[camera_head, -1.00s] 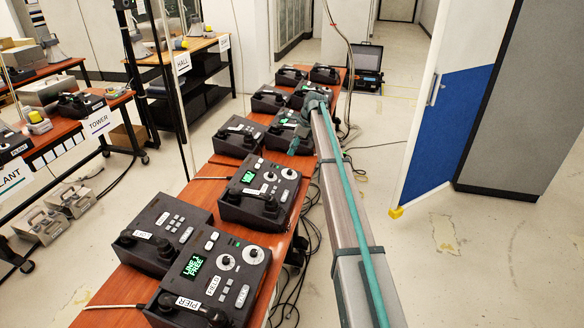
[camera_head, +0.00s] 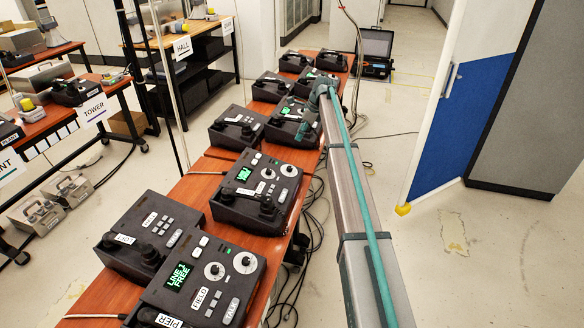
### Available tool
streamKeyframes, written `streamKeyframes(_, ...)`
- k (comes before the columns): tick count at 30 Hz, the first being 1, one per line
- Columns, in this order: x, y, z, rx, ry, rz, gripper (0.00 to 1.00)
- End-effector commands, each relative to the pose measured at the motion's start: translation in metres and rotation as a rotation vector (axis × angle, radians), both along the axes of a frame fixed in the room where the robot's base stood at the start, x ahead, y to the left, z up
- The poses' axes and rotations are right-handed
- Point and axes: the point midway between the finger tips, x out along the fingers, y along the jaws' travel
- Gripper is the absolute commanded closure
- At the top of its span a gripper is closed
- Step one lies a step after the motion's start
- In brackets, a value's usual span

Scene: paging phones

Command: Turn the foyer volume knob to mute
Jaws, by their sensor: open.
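Dark desk phones with screens, keys and white-ringed knobs stand in a row on a red-brown table (camera_head: 190,190). The nearest (camera_head: 200,284) has a lit green screen reading "LINE 1 FREE", a PIER label and two knobs (camera_head: 230,267). The second phone (camera_head: 257,188) also has a green screen and two knobs. I cannot read a foyer label, so I cannot tell which knob is the foyer volume one. My gripper (camera_head: 303,130) is at the third phone (camera_head: 288,122), with its teal fingertips low over the phone's right side, open. My arm hides part of that phone; contact is unclear.
Screenless dark phones (camera_head: 152,232) stand along the table's left side. Cables (camera_head: 318,215) hang and lie at the table's right. A blue and white cabinet door (camera_head: 470,110) is at the right, and an open black case (camera_head: 375,52) lies on the floor behind.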

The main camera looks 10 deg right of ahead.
Motion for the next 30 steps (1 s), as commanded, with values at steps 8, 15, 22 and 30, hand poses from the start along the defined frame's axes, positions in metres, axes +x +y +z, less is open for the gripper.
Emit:
streamKeyframes(8,0.0,0.0,-0.045,0.0,0.0,0.0,0.47)
streamKeyframes(15,0.0,0.0,-0.076,0.0,0.0,0.001,0.47)
streamKeyframes(22,0.001,0.004,-0.085,0.0,0.001,0.001,0.47)
streamKeyframes(30,0.006,0.019,-0.122,0.001,0.002,0.001,0.47)
